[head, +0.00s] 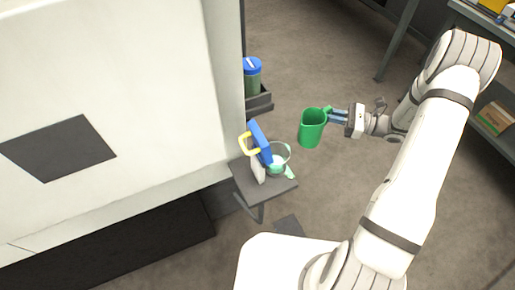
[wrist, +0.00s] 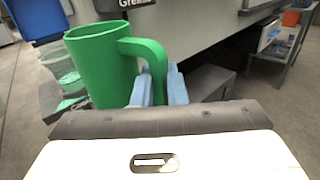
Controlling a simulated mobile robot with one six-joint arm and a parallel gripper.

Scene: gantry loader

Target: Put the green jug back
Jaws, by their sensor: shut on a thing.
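The green jug (head: 312,128) is held upright in the air, clear of the floor, in the middle of the head view. My gripper (head: 337,117) comes from the right and is shut on the jug's handle. In the wrist view the jug (wrist: 102,68) stands left of centre, and the blue fingertips of my gripper (wrist: 158,88) are on either side of its handle. The jug looks empty in the head view, though its bottom inside is hard to see.
A small dark shelf (head: 250,180) on the machine's side holds a blue item with a yellow handle (head: 258,142) and a clear round container (head: 278,158). A dark bracket (head: 260,102) above holds a blue-lidded bottle (head: 252,78). Racks (head: 470,20) stand at the right. Open floor lies between.

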